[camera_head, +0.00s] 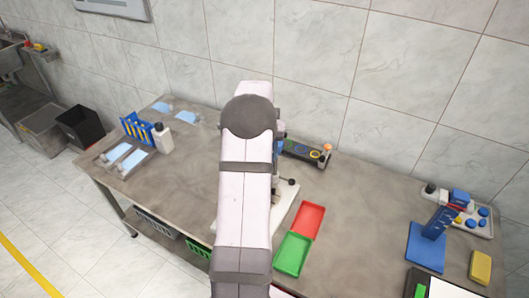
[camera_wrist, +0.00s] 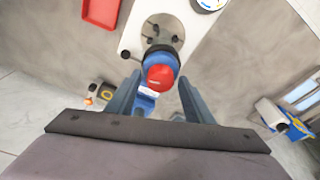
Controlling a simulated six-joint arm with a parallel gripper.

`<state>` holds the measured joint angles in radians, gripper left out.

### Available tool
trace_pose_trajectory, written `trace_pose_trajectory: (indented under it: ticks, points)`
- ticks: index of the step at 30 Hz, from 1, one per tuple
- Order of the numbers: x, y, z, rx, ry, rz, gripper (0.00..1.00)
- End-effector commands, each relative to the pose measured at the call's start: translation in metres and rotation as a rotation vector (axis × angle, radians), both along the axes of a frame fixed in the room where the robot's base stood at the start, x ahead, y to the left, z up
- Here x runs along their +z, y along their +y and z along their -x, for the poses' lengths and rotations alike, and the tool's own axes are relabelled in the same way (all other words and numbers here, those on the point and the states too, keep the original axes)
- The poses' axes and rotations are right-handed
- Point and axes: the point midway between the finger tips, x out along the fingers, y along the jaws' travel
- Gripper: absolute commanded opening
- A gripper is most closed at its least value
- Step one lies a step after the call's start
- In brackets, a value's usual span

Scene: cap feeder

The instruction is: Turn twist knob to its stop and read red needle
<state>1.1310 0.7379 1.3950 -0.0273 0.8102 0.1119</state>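In the wrist view a blue upright part with a round red top (camera_wrist: 160,77) stands over a grey disc on a white base plate (camera_wrist: 132,35). It may be the twist knob; I cannot tell for sure. My gripper (camera_wrist: 158,92) is open, one finger on each side of this part, with gaps visible. A round white-faced thing with a dark rim (camera_wrist: 208,3), perhaps the gauge, is cut off at the top edge; no red needle shows. In the head view my arm hides most of the device; part of the white plate (camera_head: 286,207) shows.
A red tray (camera_head: 307,220) and a green tray (camera_head: 293,254) lie right of the plate. A dark box with coloured rings (camera_head: 302,151) stands behind. A blue stand (camera_head: 432,235) and yellow block (camera_head: 480,267) are far right. A blue tube rack (camera_head: 136,128) is left.

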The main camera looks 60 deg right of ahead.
Motion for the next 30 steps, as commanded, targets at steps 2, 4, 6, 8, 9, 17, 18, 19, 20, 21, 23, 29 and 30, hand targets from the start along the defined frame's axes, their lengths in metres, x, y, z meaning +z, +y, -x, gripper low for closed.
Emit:
trace_pose_trajectory:
  ticks: [2, 4, 6, 8, 9, 17, 18, 19, 20, 21, 23, 29, 30]
  points:
    - [0.0, 0.0, 0.0, 0.0, 0.0, 0.0, 0.47]
    - [0.0, 0.0, 0.0, 0.0, -0.001, 0.0, 0.47]
    - [0.0, 0.0, 0.0, 0.001, -0.001, 0.0, 0.56]
    - [0.0, 0.0, 0.0, 0.001, -0.001, 0.0, 0.56]
    - [0.0, 0.0, 0.0, 0.001, -0.001, 0.0, 0.56]
    - [0.002, 0.0, 0.0, 0.001, -0.001, 0.0, 0.56]
    - [0.003, 0.0, 0.0, 0.002, -0.001, 0.0, 0.56]
    - [0.004, 0.0, 0.0, 0.002, -0.001, 0.0, 0.56]
    - [0.005, 0.0, 0.0, 0.002, -0.001, 0.001, 0.56]
    - [0.008, 0.0, 0.0, 0.002, -0.001, 0.001, 0.56]
    - [0.012, 0.0, 0.0, 0.002, -0.001, 0.001, 0.56]
    - [0.026, 0.0, 0.0, 0.002, -0.001, 0.0, 0.56]
    - [0.029, 0.0, 0.0, 0.002, -0.001, 0.0, 0.56]
